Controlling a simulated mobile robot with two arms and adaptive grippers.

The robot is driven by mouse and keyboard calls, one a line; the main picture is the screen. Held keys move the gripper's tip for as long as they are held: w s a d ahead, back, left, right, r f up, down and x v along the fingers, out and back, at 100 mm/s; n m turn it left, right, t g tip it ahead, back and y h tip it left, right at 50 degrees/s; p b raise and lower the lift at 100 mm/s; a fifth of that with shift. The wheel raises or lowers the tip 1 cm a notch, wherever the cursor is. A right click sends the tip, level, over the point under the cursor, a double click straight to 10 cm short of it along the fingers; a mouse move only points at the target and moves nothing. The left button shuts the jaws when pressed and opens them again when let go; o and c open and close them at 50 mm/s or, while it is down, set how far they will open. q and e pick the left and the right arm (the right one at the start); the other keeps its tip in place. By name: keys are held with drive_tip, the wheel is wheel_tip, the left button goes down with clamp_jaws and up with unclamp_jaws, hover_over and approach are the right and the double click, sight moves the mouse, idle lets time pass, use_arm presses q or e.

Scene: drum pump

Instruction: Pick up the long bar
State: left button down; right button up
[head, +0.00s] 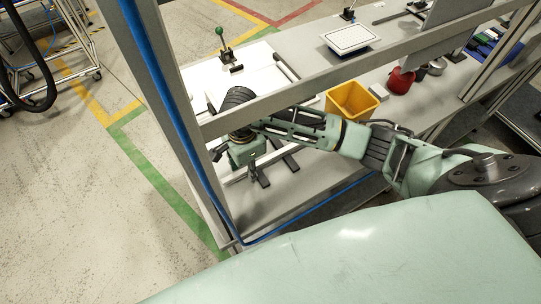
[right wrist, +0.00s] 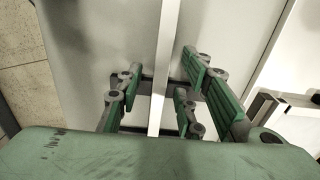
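The long bar (right wrist: 167,45) is a pale, slim, straight strip that runs top to bottom through the right wrist view. My right gripper (head: 277,173) is low over the near part of the grey workbench in the head view. In the right wrist view my right gripper (right wrist: 160,90) is open, with green-padded fingers on both sides of the bar and a visible gap on each side. In the head view the arm and gripper hide much of the bar. My left gripper is not in view.
The workbench (head: 320,180) also holds a yellow bin (head: 351,101), a red container (head: 400,81), a white scale (head: 350,38) and a green-knobbed lever clamp (head: 222,42). A grey frame post (head: 165,105) and crossbar (head: 370,70) stand close to my right arm.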

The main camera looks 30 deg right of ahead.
clamp_jaws()
idle(0.4)
